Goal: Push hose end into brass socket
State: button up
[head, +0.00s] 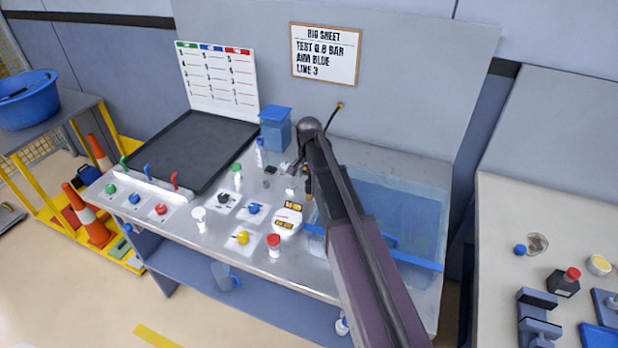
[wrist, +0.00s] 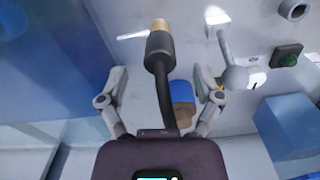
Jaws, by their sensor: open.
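In the wrist view a black hose (wrist: 166,95) runs up from in front of my gripper's palm to a hose end with a dark collar and brass-coloured tip (wrist: 160,27). My gripper (wrist: 160,78) is open, with one finger on each side of the hose and gaps visible on both sides. A blue cylinder with a tan end (wrist: 182,103) shows just right of the hose; I cannot tell whether it is the socket. In the head view my arm largely hides my gripper (head: 296,172) above the bench. No brass socket can be made out for certain.
A black line leaves a brass-coloured wall fitting (head: 340,105) behind my arm. A blue-lidded container (head: 276,132) stands at the back. A clear tank (head: 410,215) lies right of my arm. Small bottles, coloured knobs and a gauge plate (head: 288,219) crowd the bench front. A black tray (head: 190,150) is bare.

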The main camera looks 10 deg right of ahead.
aim_at(309, 182)
jog(key=shift+r+p, duration=1.5)
jog(key=shift+r, duration=0.3)
jog(key=shift+c, duration=0.2)
jog(key=c, duration=0.3)
jog(key=shift+r+p, duration=0.25)
jog(key=shift+p, duration=0.05)
jog(key=c, duration=0.8)
jog(key=shift+r+n, duration=0.25)
jog(key=shift+n, duration=0.25)
grip_shut()
jog(key=shift+r+n+p, duration=0.75)
jog(key=shift+n+p, duration=0.25)
jog(key=shift+n, duration=0.2)
jog(key=shift+f, duration=0.15)
